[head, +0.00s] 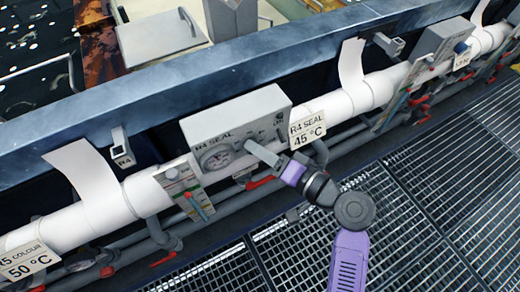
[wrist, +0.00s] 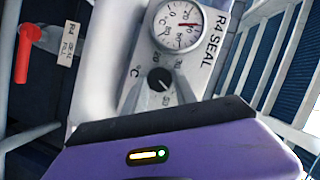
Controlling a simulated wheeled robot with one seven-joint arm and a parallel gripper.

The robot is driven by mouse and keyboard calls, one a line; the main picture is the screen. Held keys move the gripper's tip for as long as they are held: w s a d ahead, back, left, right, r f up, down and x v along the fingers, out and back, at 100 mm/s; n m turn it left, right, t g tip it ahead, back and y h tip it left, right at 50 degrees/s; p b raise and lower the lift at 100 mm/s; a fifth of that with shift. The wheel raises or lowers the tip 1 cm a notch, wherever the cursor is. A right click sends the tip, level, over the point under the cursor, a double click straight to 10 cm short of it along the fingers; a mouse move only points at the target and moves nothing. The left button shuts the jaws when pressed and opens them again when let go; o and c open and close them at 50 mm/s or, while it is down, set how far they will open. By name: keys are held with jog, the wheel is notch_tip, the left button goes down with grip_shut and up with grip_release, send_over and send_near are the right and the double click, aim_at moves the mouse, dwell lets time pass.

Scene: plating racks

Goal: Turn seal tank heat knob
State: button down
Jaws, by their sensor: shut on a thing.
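The grey R4 SEAL control box (head: 262,103) sits on the white pipe below the blue tank edge. In the wrist view its white face (wrist: 140,40) carries a round gauge (wrist: 178,27) with a red needle pointing right. Beside the gauge is the small black heat knob (wrist: 160,77), with a °C scale around it and a white pointer mark. My gripper (wrist: 160,90) has its fingers on both sides of the knob and is shut on it. In the head view my gripper (head: 250,147) reaches the box front and hides the knob.
A sign reading R4 SEAL 45 °C (head: 308,127) hangs right of the box. A red valve handle (wrist: 27,53) shows at left in the wrist view. Pipes with red handles run below the box. The grating floor (head: 430,190) in front is clear.

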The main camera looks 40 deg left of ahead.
dwell(0.3)
jog(key=c, duration=1)
grip_release()
jog(key=shift+d, duration=0.1)
jog(key=d+r, duration=0.1)
jog(key=d, duration=0.6)
jog(key=shift+s+d+r+b, duration=0.2)
jog(key=shift+b, duration=0.2)
